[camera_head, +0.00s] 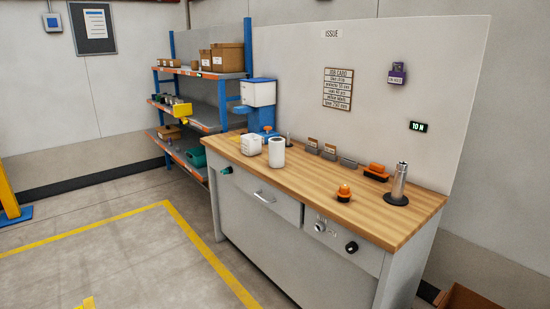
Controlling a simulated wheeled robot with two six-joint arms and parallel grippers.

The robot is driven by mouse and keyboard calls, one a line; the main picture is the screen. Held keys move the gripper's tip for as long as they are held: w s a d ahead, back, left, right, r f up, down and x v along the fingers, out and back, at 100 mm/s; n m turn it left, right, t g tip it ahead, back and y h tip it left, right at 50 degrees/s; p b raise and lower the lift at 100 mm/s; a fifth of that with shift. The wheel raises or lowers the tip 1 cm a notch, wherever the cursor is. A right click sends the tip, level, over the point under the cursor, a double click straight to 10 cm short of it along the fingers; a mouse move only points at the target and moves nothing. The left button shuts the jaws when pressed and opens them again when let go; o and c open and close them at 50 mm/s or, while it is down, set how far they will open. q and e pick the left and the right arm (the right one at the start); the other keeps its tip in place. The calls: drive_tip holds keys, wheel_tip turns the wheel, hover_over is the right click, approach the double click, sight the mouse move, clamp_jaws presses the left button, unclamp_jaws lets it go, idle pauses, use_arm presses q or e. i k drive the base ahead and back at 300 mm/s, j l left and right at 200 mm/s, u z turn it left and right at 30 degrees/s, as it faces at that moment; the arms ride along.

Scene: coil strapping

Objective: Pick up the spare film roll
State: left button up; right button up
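A white upright cylinder (277,154) with a darker round top stands on the wooden worktop (330,205), near its left end. It looks like a film roll, but I cannot read any label that says it is the spare one. Neither of my grippers shows in the head view.
The bench also bears a metal post on a black base (398,187), an orange-topped tool (376,171), an orange knob (344,192) and small grey card holders. A shelf rack (190,110) stands behind left. Yellow-lined floor (120,260) in front is mostly clear.

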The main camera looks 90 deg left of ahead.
sight(276, 146)
drive_tip(key=u, duration=2.9)
